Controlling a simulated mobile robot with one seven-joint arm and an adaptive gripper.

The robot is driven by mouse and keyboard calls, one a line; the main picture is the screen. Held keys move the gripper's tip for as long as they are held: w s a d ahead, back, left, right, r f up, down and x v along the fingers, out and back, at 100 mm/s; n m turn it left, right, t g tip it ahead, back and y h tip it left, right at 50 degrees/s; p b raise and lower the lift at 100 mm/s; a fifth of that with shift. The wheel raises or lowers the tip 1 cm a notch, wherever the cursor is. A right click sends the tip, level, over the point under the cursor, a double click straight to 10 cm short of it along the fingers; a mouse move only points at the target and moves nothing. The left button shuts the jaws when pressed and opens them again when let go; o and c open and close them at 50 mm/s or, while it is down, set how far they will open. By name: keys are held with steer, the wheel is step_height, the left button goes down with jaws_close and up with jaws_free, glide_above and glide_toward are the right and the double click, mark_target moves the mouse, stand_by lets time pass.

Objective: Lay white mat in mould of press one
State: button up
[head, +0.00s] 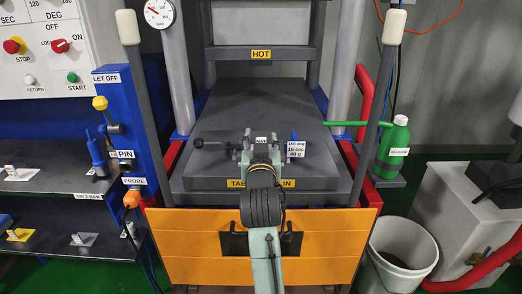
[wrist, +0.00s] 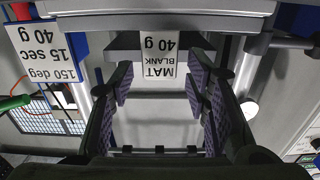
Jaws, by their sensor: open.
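My gripper (head: 261,154) is over the middle of the dark press table (head: 262,95), with my arm reaching in from the front. In the wrist view my gripper (wrist: 159,88) is open, its purple-padded fingers apart. A white label (wrist: 160,57) reading "MAT BLANK 40 g" shows upside down beyond the fingertips. A pale flat area (wrist: 158,105) lies between the fingers; I cannot tell whether it is the white mat. A dark bar with a handle (head: 207,144) shows left of my gripper; the mould itself is mostly hidden by my gripper.
A card (head: 296,148) reading "150 deg 15 sec 40 g" stands right of my gripper. The hot upper platen (head: 261,36) hangs above the table's back. A green release bottle (head: 394,140) stands at right, a white bucket (head: 400,254) lower right. Grey posts flank the table.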

steer(key=s, duration=0.5)
steer(key=shift+s+f+b, duration=0.2)
steer(key=shift+b, duration=0.1)
steer(key=b, duration=0.2)
steer(key=shift+b, duration=0.3)
steer(key=shift+s+f+b, duration=0.1)
steer(key=shift+s+b, duration=0.05)
steer(key=shift+b, duration=0.45)
steer(key=shift+s+r+b, duration=0.15)
steer(key=shift+s+b, duration=1.25)
steer(key=shift+b, duration=0.75)
steer(key=shift+s+r+b, duration=0.15)
steer(key=shift+s+b, duration=1.25)
steer(key=shift+b, duration=0.75)
